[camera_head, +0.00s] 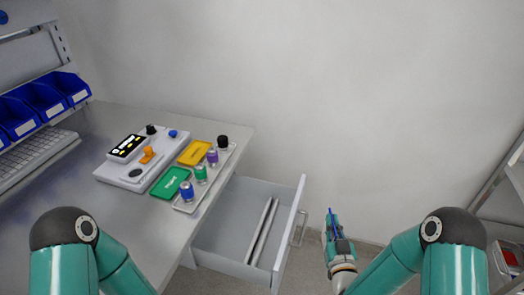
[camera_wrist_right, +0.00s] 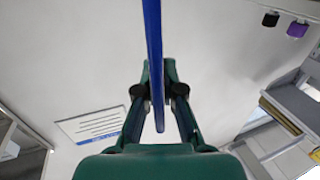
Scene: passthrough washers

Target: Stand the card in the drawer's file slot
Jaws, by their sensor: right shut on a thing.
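The blue card (camera_head: 333,222) is held in my right gripper (camera_head: 338,240), to the right of the open drawer and apart from it. In the right wrist view the card (camera_wrist_right: 153,60) shows edge-on as a thin blue strip, and the gripper (camera_wrist_right: 158,100) is shut on it. The grey drawer (camera_head: 220,234) is pulled out below the desk. Its file slot (camera_head: 263,230) is formed by two thin upright dividers, with a narrow gap between them. My left arm shows at lower left, but its gripper is out of view.
The desk holds a green card (camera_head: 171,182), a yellow card (camera_head: 194,153), a white device (camera_head: 130,172) and a tray with several coloured cylinders (camera_head: 201,173). Blue bins (camera_head: 42,97) stand at left. The drawer front (camera_head: 291,232) with its handle rises between gripper and slot.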

